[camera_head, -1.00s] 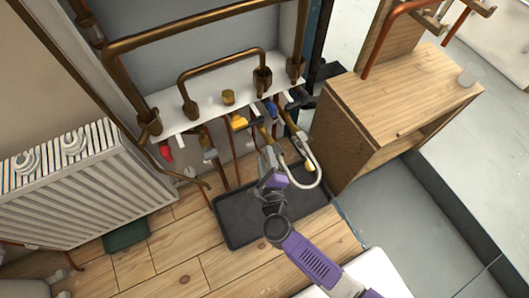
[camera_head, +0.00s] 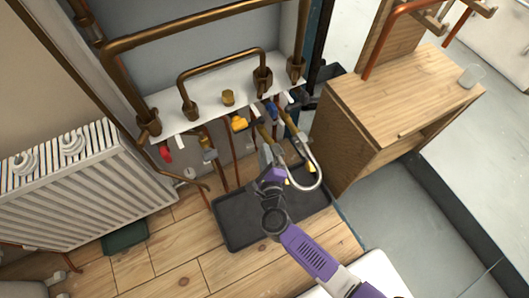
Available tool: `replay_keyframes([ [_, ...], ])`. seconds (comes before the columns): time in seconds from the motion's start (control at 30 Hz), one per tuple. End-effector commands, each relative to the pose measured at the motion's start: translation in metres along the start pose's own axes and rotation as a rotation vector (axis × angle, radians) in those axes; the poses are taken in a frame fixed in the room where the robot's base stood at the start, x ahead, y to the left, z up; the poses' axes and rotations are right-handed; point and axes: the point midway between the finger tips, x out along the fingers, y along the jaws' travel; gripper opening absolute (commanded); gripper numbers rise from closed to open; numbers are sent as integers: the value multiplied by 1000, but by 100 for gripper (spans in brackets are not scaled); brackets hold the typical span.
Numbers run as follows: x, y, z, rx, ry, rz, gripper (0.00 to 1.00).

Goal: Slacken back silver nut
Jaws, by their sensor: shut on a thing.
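My gripper (camera_head: 268,152) is at the lower end of a brass pipe (camera_head: 263,134), below the white shelf. Its grey fingers are shut on a small fitting there, apparently the silver nut. The nut is too small and too covered by the fingers to see clearly. A curved silver hose (camera_head: 316,163) loops down just right of my gripper. A blue valve handle (camera_head: 272,111) sits above it. My purple and dark wrist hangs below, over the black tray.
A yellow valve (camera_head: 239,123) and a red handle (camera_head: 166,154) are left of my gripper. The white shelf (camera_head: 205,92) carries copper pipes above. A black tray (camera_head: 238,229) lies on the floor. A wooden cabinet (camera_head: 400,95) stands right, a radiator (camera_head: 70,185) left.

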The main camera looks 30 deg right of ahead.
Motion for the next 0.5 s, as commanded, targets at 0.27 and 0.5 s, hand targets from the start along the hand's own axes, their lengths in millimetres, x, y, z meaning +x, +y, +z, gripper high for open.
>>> replay_keyframes([
  [0.27,1,8,-2,-84,0,-33,0],
  [0.5,2,19,-4,-256,0,-105,0],
])
